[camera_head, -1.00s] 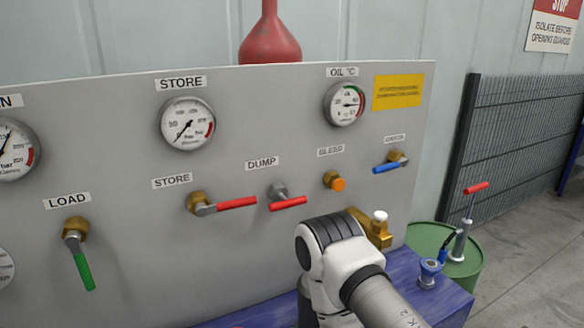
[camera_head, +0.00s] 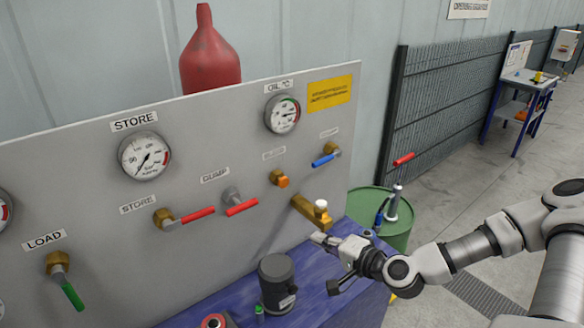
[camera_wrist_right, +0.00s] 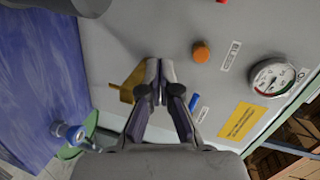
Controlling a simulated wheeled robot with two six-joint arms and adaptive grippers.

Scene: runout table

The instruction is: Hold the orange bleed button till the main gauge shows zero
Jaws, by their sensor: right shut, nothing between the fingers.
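The orange bleed button (camera_head: 283,182) sits in a brass collar on the grey panel (camera_head: 225,120), under a small label. It also shows in the right wrist view (camera_wrist_right: 201,52), uncovered, beyond the fingertips and to their right. My right gripper (camera_head: 318,238) is below the button, near the brass fitting (camera_head: 310,208), and apart from the button. In the right wrist view its fingertips (camera_wrist_right: 160,70) are together with nothing between them. A gauge (camera_head: 4,213) is cut off at the left edge; its label and needle are hidden. My left gripper is not in view.
The store gauge (camera_head: 145,156), oil gauge (camera_head: 282,114), red levers (camera_head: 197,215) and blue lever (camera_head: 323,160) are on the panel. A dark cylinder (camera_head: 277,285) stands on the blue bench (camera_head: 345,305). A green drum (camera_head: 400,225) stands at the right.

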